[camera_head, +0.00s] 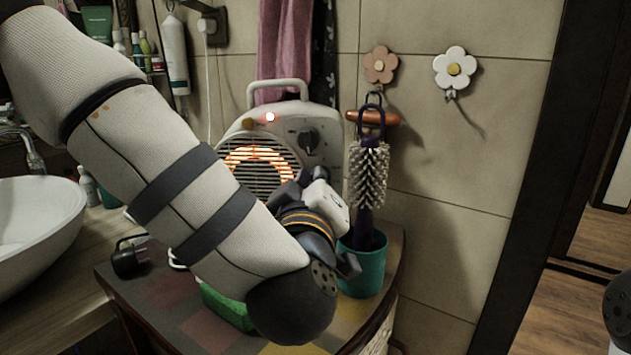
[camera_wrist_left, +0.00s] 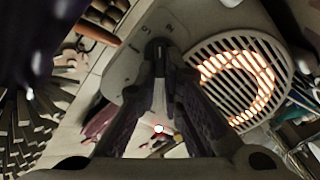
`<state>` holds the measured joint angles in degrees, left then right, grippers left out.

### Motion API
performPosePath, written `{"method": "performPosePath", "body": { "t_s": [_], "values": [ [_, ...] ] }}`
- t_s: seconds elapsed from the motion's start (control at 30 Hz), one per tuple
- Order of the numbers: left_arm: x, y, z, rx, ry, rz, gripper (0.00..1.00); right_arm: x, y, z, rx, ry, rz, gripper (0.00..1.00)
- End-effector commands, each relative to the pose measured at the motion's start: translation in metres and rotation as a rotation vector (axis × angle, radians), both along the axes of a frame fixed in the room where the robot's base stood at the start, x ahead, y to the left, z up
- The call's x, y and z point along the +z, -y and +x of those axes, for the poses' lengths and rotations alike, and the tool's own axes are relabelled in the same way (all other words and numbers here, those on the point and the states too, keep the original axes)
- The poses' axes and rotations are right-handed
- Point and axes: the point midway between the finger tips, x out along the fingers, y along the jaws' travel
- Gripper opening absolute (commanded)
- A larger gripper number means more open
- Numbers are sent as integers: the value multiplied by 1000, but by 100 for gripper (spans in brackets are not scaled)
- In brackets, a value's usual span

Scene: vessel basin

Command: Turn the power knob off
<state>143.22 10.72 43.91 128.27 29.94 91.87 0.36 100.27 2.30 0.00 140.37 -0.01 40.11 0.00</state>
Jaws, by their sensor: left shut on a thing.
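The white heater (camera_head: 325,119) stands on the small table, its grille glowing orange and a red light lit on its front. A dark round dial (camera_head: 308,141) shows at its upper right. My left gripper (camera_head: 312,178) reaches the heater's front below this dial and hides that part in the head view. In the left wrist view, the left gripper (camera_wrist_left: 158,48) has its fingertips closed together on a dark knob on the heater's pale panel, beside printed marks. The fingers mostly cover this knob, so its setting cannot be read. The glowing grille (camera_wrist_left: 236,80) is beside them. My right gripper is not in view.
A teal cup (camera_head: 364,268) with a bristle brush (camera_head: 368,175) stands close right of the gripper. A green block (camera_head: 228,307) lies under my left arm. A white basin (camera_head: 40,215) is at left. Flower hooks (camera_head: 454,68) are on the tiled wall.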

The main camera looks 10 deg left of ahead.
Motion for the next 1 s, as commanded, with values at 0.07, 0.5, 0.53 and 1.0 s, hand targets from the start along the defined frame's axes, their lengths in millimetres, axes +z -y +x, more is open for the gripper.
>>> {"method": "performPosePath", "body": {
  "t_s": [0.07, 0.5, 0.53, 1.0],
  "values": [
    [-1, -1, 0, 2, 8, -72, 0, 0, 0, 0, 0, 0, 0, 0],
    [-5, -3, 0, 2, 63, -488, 0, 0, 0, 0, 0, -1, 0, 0],
    [-5, -3, 0, 1, 68, -516, 0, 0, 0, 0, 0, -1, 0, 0],
    [-9, -4, 0, 1, 130, -958, 0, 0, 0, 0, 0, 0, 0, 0]
  ]
}}
